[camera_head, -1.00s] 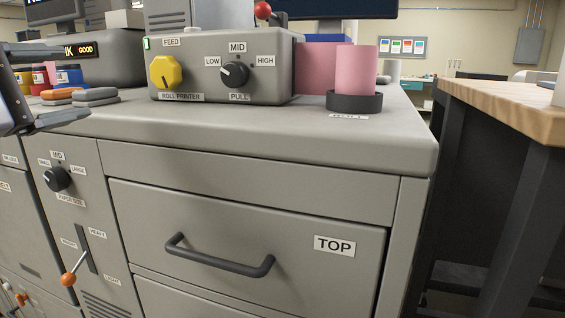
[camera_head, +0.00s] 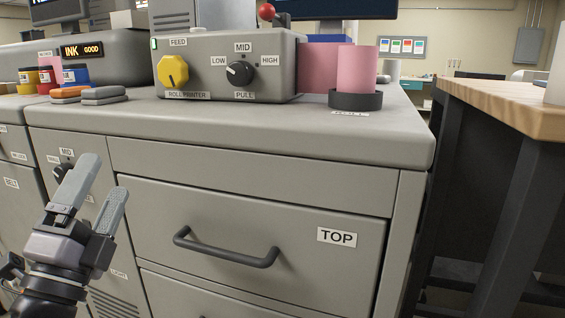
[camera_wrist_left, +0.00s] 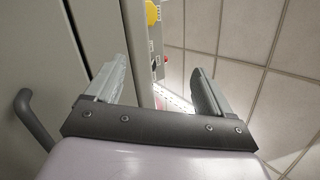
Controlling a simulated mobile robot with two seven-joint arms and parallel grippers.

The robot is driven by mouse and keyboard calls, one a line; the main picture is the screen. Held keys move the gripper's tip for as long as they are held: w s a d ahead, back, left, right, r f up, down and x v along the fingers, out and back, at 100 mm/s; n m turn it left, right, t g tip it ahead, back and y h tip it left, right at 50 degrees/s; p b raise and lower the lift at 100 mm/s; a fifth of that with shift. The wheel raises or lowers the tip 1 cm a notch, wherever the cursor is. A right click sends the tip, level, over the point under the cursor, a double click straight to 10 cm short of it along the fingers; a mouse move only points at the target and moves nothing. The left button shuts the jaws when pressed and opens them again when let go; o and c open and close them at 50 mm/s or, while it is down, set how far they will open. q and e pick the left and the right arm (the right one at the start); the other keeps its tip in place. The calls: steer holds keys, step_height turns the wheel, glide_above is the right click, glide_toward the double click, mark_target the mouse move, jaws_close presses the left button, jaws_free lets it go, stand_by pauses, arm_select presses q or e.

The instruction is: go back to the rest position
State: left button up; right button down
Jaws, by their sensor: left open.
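My left gripper (camera_head: 96,190) is open and empty at the lower left of the head view, its two grey fingers pointing up. It is in front of the grey cabinet (camera_head: 150,150) and partly hides the cabinet's left controls. In the left wrist view, my left gripper (camera_wrist_left: 158,92) shows its two fingers spread with nothing between them. My right gripper is not in view.
The closed TOP drawer has a dark handle (camera_head: 226,252). On the cabinet top are a roll printer unit (camera_head: 215,60), pink rolls (camera_head: 356,68) and ink jars (camera_head: 72,74). A wooden table (camera_head: 515,108) stands at right. The handle also shows in the wrist view (camera_wrist_left: 32,118).

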arm_select(q)
steer(key=s+a+f+n+g+y, duration=0.2)
steer(key=f+n+g, duration=0.25)
steer(key=f, duration=0.35)
steer(key=s+a+f+n+g+y, duration=0.1)
steer(key=f+n+g+y, duration=0.2)
steer(key=f+n, duration=0.35)
steer(key=s+a+f+n+g+y, duration=0.2)
steer(key=f+n+g, duration=0.2)
steer(key=f, duration=0.6)
steer(key=s+d+f+n+g+h, duration=0.25)
steer(key=s+f+g, duration=0.25)
steer(key=s+f, duration=0.3)
steer(key=s+d+f+n+g+h, duration=0.15)
steer(key=s+d+f+g, duration=0.35)
steer(key=s, duration=0.5)
steer(key=w+d+f+t+h, duration=0.2)
steer(key=w+d+f+t, duration=0.1)
steer(key=w+f+t, duration=0.35)
step_height(320, 180, up, 15)
steer(key=a+p, duration=0.1)
steer(key=p, duration=1.8)
steer(key=shift+s+a, duration=0.15)
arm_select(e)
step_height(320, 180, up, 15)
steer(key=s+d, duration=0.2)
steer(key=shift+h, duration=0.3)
